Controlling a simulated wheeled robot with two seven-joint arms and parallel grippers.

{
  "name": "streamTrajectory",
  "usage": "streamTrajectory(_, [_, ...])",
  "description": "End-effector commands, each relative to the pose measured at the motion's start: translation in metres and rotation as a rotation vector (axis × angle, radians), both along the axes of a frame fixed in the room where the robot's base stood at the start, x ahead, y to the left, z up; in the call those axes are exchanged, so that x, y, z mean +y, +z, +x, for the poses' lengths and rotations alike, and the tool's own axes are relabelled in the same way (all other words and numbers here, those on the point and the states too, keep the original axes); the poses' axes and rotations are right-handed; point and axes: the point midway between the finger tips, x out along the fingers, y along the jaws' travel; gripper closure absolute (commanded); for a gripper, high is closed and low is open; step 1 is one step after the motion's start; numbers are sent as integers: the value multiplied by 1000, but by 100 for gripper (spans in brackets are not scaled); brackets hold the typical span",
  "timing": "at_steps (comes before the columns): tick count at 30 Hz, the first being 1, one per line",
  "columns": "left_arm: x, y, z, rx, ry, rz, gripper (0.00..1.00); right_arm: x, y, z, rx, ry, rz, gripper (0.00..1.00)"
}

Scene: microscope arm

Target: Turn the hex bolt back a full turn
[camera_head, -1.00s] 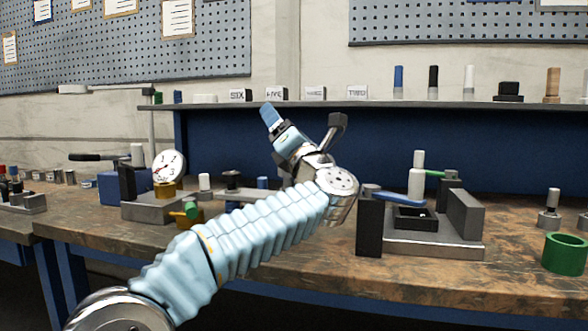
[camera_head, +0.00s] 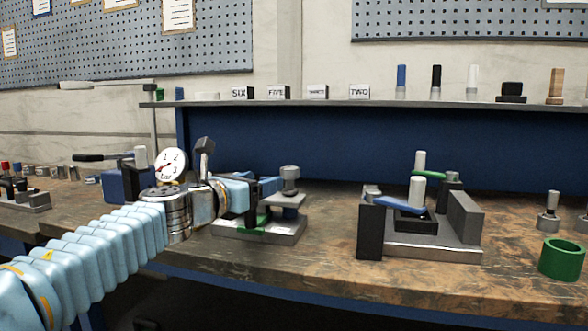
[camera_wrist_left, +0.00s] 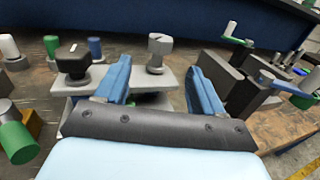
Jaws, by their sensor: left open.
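The hex bolt (camera_head: 289,178) appears to be the grey bolt with a wide head, standing upright on a raised grey plate of a metal fixture (camera_head: 258,236). In the left wrist view the bolt (camera_wrist_left: 158,50) shows beyond and between my fingertips, apart from them. My left gripper (camera_head: 266,187) comes at it from the left with its blue fingers pointing right. In the left wrist view the left gripper (camera_wrist_left: 160,72) is open and empty, one finger on each side. My right gripper is not in view.
A black-headed knob (camera_wrist_left: 74,65) stands left of the bolt. Right of it is a clamp fixture with a grey block (camera_head: 466,216) and blue lever (camera_head: 400,203). A dial gauge (camera_head: 171,163) is behind my arm. A green ring (camera_head: 562,258) sits at the right.

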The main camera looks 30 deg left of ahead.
Motion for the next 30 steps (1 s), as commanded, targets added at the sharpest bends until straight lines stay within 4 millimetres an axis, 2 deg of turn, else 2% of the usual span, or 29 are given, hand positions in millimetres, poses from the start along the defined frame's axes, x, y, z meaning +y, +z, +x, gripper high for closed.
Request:
streamTrajectory(5, [-2,-1,28,3,-3,4,32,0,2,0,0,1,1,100])
streamTrajectory(12, [-5,0,84,2,-4,0,32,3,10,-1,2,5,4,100])
streamTrajectory(18, [-7,1,119,1,-3,-1,32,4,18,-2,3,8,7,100])
streamTrajectory(24, [-8,0,134,0,-3,1,32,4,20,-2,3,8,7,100])
streamTrajectory(30, [-8,0,135,0,-3,1,32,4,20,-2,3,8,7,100])
